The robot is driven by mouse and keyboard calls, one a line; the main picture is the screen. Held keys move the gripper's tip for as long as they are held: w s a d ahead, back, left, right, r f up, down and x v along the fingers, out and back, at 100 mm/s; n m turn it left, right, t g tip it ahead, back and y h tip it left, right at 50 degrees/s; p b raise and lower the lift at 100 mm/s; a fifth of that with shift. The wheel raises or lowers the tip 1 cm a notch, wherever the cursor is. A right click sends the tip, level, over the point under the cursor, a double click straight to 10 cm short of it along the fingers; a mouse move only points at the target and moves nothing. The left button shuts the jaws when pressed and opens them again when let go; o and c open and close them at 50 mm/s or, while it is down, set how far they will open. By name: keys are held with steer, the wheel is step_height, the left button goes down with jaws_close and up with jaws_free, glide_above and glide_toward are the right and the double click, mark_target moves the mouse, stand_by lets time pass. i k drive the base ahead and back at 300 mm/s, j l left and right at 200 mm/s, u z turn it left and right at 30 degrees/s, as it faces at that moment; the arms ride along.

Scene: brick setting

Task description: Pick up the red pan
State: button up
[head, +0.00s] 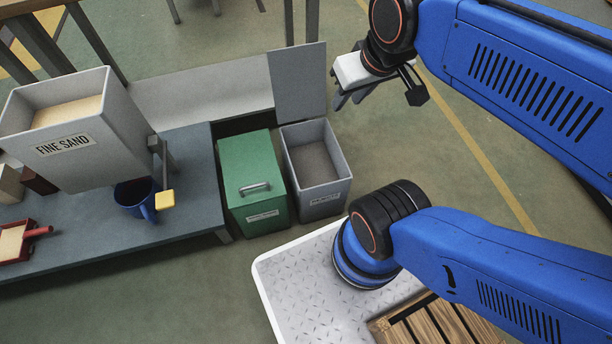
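The red pan (17,241) lies on the blue-grey bench at the far left. It is a shallow scoop with a short red handle pointing right and pale, sand-like stuff in it; the left frame edge cuts it off. My gripper (352,99) hangs at the upper middle, far to the right of the pan and beyond the bench end. Its grey fingers look apart, with nothing seen between them.
A grey "FINE SAND" hopper (95,150) stands over the bench (190,205), with a blue mug (135,200) by its yellow-tipped lever (165,199). A green lidded bin (250,180) and an open grey bin (318,190) stand right of the bench.

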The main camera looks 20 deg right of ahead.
mark_target(17, 238)
steer(key=z, duration=0.25)
steer(key=u, duration=1.95)
steer(key=i+j+z, duration=0.1)
steer(key=i+j, duration=0.9)
steer(key=i, duration=0.15)
